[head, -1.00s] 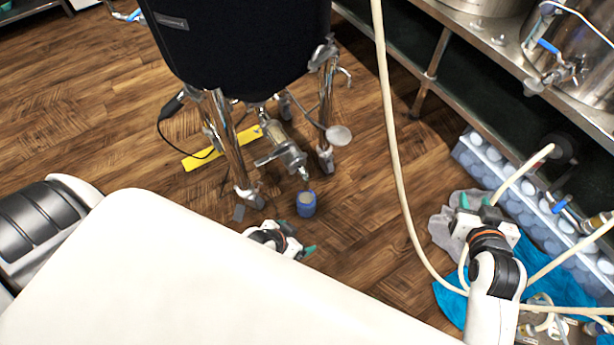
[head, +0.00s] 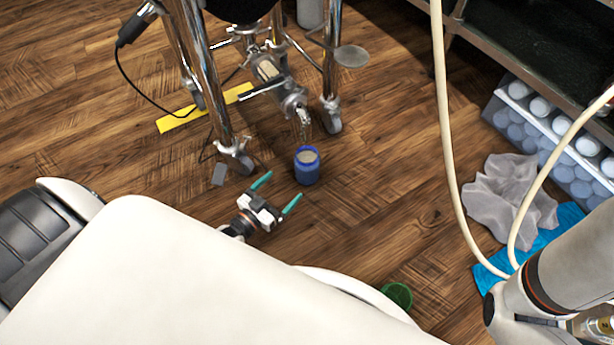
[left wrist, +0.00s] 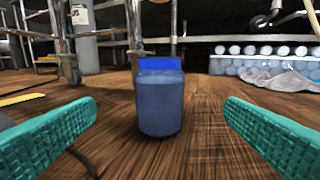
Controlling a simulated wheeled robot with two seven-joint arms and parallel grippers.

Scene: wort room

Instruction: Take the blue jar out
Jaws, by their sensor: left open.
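The blue jar (head: 307,168) stands upright on the wooden floor, below the metal valve (head: 296,103) of the tank on legs. In the left wrist view the jar (left wrist: 160,98) is in the middle, between the two teal fingers and ahead of them. My left gripper (head: 276,194) is open and empty, low over the floor, just left of and nearer than the jar, with its fingers pointing toward it. The fingers do not touch the jar. My right arm (head: 560,285) shows at the lower right, but its gripper fingers are not visible.
Shiny tank legs (head: 200,75) stand behind and left of the jar. A yellow strip (head: 205,108) lies on the floor. A pale hose (head: 445,130) runs down at the right. Grey cloth (head: 510,195), blue cloth and a crate of white balls lie right. A green object (head: 397,295) sits nearby.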

